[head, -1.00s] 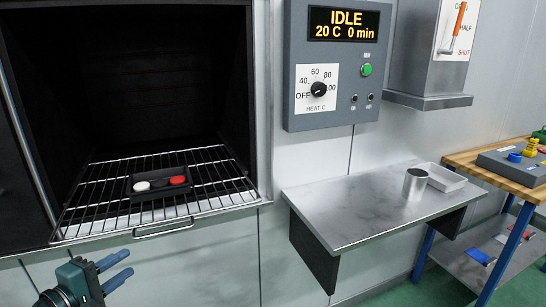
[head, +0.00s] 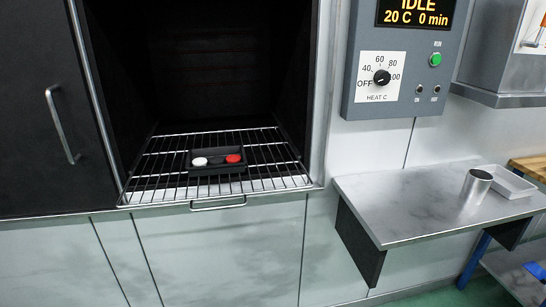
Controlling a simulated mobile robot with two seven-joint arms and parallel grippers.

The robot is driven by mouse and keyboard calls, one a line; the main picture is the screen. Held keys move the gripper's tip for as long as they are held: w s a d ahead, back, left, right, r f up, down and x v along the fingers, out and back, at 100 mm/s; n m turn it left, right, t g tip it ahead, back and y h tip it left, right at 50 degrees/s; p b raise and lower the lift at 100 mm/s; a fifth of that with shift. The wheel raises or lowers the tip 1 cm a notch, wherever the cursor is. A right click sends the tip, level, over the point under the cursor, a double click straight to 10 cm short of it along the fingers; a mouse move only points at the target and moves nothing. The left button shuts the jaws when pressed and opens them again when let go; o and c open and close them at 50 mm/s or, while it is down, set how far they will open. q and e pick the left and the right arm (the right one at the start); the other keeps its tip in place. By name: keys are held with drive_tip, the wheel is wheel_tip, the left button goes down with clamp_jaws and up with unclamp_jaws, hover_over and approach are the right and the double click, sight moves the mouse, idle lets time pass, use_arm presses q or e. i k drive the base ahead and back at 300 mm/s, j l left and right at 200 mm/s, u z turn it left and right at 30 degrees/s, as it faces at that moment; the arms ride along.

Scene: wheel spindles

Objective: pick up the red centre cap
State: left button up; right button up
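The red centre cap (head: 233,158) lies in the right part of a small black tray (head: 218,170). A white cap (head: 199,162) lies in the left part of the same tray, with a dark round shape between them. The tray sits on a wire rack (head: 270,152) inside the open oven. Neither of my grippers shows in the head view now.
The oven (head: 200,70) is dark inside, with its black door (head: 35,120) and handle at the left. A control box (head: 400,60) hangs right of it. A metal shelf (head: 400,205) holds a metal cup (head: 476,186) and a white tray (head: 512,184).

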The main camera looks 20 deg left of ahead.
sight(234, 158)
drive_tip(key=u, duration=1.25)
